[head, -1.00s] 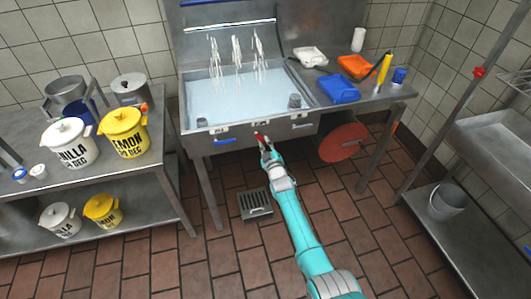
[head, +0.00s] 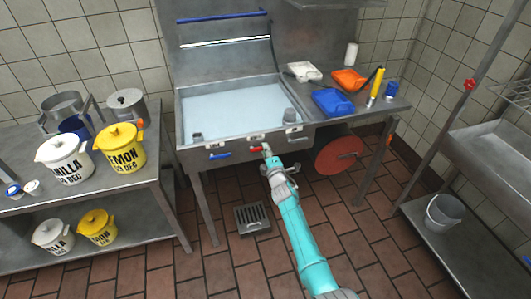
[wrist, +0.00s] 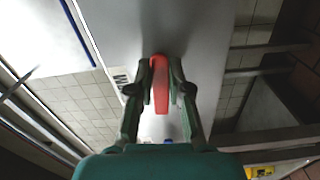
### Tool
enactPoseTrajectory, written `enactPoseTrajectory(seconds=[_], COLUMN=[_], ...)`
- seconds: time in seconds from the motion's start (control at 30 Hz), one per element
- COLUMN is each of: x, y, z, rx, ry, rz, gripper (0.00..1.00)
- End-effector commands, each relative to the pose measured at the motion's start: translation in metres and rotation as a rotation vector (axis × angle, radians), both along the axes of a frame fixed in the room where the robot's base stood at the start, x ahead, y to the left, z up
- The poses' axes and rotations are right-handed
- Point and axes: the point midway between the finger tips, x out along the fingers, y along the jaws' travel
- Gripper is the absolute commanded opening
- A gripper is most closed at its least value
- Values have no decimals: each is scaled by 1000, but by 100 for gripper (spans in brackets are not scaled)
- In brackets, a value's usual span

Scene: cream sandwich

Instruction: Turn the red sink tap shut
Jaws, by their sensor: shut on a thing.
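The red sink tap (head: 256,149) is a small lever on the front panel of the steel sink (head: 300,139). In the head view it lies roughly level, pointing left. My gripper (head: 267,150) is at its right end. In the wrist view the red lever (wrist: 159,78) stands between the two fingers of my gripper (wrist: 160,90), which are shut on it. No water jets show over the sink basin, which holds pale blue water. The lever's pivot is hard to make out.
A blue lever (head: 220,156) sits left on the same panel. A red disc (head: 338,155) hangs under the counter at right. A floor drain (head: 252,218) lies below. Yellow tub (head: 120,148) and white tub (head: 65,160) stand on the left table. Floor before the sink is clear.

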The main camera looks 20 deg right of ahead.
Motion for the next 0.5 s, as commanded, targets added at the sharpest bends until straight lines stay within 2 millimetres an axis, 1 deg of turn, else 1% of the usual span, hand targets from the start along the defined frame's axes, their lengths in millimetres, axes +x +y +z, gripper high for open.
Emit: enactPoseTrajectory(seconds=[0.2,0.5], x=[0,0], y=[1,2], z=[4,5], rx=[-79,-110], ry=[-1,0], rz=[1,1], gripper=[0,0])
